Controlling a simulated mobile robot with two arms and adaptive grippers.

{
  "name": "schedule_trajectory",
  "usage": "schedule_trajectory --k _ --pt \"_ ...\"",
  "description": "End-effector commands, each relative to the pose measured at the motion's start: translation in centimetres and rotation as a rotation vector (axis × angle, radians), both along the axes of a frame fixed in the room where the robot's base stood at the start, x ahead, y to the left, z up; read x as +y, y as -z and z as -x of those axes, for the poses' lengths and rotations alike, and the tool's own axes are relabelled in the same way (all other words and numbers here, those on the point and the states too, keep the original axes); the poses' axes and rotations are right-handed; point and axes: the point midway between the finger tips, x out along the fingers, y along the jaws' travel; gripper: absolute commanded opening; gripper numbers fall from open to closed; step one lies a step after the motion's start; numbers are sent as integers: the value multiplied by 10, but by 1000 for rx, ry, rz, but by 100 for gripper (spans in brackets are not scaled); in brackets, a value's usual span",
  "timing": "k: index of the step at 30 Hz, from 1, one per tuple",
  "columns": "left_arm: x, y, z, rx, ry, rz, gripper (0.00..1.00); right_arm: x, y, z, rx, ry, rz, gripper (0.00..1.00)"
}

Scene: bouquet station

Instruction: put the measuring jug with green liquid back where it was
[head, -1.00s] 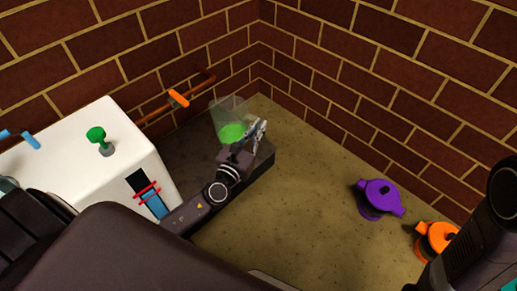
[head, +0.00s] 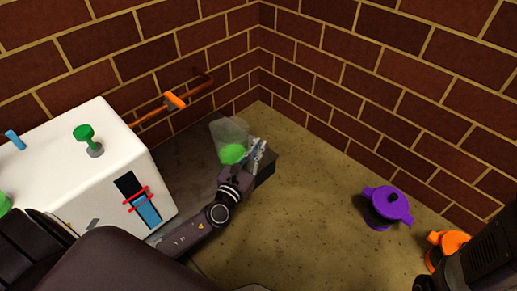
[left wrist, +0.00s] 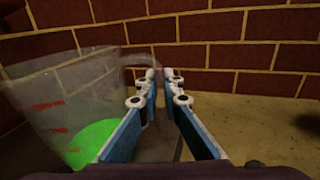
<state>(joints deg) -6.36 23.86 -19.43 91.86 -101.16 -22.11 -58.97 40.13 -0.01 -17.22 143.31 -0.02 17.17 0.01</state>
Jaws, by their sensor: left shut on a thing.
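The measuring jug (head: 229,132) is clear, with bright green liquid (head: 232,153) low inside it. It stands out in the head view just left of my left gripper (head: 257,152). In the left wrist view the jug (left wrist: 65,95) is on the left, with red scale marks, and its handle runs to between the fingers. My left gripper (left wrist: 159,85) is shut on the jug's handle. The jug looks a little tilted in the left wrist view. A dark block or shelf lies below and behind it; I cannot tell whether the jug touches it. My right gripper does not show.
A white machine (head: 75,165) with a green knob (head: 84,132) and a blue-and-red gauge (head: 146,208) stands left. An orange-handled pipe valve (head: 175,99) is on the brick wall. A purple pot-like item (head: 388,205) and an orange one (head: 447,243) sit right. The floor between is clear.

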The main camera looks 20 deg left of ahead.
Motion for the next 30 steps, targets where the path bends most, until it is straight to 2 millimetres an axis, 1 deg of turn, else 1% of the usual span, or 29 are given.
schedule_trajectory --k 4,5,9,17,20,23,26,30 --pt "0 3 0 -3 0 -2 0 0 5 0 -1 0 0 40" --pt "0 3 0 0 0 -1 8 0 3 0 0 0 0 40" --pt "0 3 0 0 0 0 23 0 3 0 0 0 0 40" --pt "0 2 0 0 0 0 23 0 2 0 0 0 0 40" --pt "0 -2 0 0 0 0 23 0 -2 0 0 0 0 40" --pt "0 0 13 4 1 -3 23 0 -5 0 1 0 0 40" --pt "0 -1 34 5 3 -3 23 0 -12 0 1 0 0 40" --pt "0 -2 66 5 3 -2 23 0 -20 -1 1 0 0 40"
